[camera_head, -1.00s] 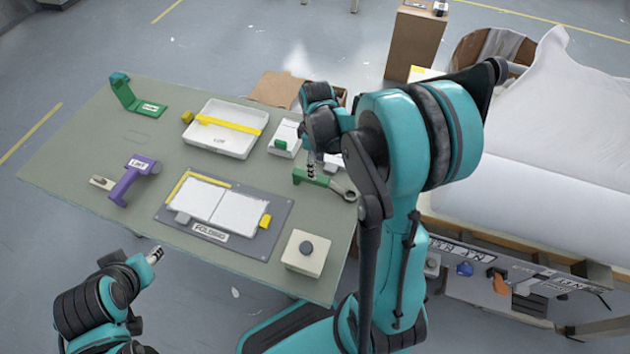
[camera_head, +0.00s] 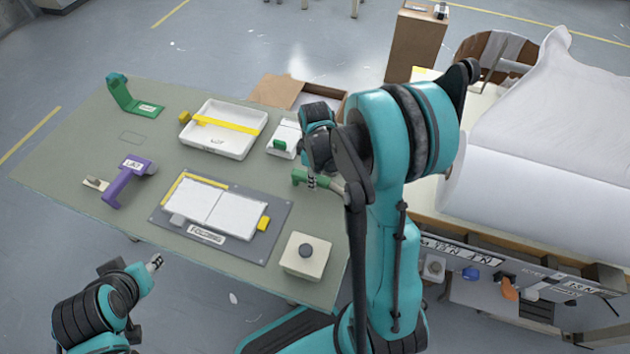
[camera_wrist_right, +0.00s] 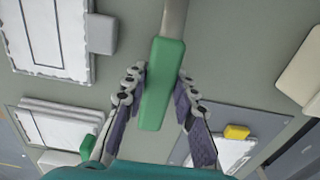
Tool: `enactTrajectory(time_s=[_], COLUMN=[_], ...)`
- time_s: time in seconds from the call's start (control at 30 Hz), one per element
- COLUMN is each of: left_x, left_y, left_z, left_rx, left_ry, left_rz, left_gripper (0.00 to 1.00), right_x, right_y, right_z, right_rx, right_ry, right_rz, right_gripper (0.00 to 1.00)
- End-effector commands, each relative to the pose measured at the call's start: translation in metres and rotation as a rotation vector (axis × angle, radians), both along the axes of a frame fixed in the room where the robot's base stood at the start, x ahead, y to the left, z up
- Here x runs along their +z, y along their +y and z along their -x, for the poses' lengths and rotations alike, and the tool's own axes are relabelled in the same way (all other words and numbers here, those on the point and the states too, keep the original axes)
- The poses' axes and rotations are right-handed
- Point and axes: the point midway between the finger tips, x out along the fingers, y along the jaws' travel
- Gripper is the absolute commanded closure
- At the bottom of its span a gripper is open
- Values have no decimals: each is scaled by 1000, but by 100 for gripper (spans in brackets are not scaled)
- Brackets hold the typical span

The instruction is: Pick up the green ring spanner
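The green ring spanner (camera_head: 299,176) lies at the right side of the table, with a green handle and a grey metal shank. My right gripper (camera_head: 311,182) is over it, and my arm hides the ring end. In the right wrist view the green handle (camera_wrist_right: 163,85) stands between the two fingertips of my right gripper (camera_wrist_right: 158,82). The fingers are spread on either side of the handle and do not look closed on it. My left gripper (camera_head: 155,261) is off the table's front edge, away from the spanner; its opening is too small to tell.
The green table (camera_head: 85,215) holds a white tray (camera_head: 228,146) with a yellow bar, a purple tool (camera_head: 125,183), a green bracket (camera_head: 122,97), a grey folding board (camera_head: 270,212) and a beige button box (camera_head: 304,262). A small white box (camera_head: 284,139) stands close behind the spanner.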

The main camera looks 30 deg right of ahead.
Motion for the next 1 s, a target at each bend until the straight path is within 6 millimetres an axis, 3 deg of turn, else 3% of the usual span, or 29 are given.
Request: enactTrajectory(time_s=[0.47,0.73,1.0], left_x=[3,26,49], left_y=[0,0,0], left_z=[0,0,0], left_rx=[0,0,0], left_ry=[0,0,0], left_rz=[0,0,0], left_gripper=[60,60,60], right_x=[6,47,83], right_y=[0,0,-10], right_z=[0,0,64], right_rx=[0,0,-4], right_ry=[0,0,0], right_rz=[0,0,0], right_gripper=[100,100,100])
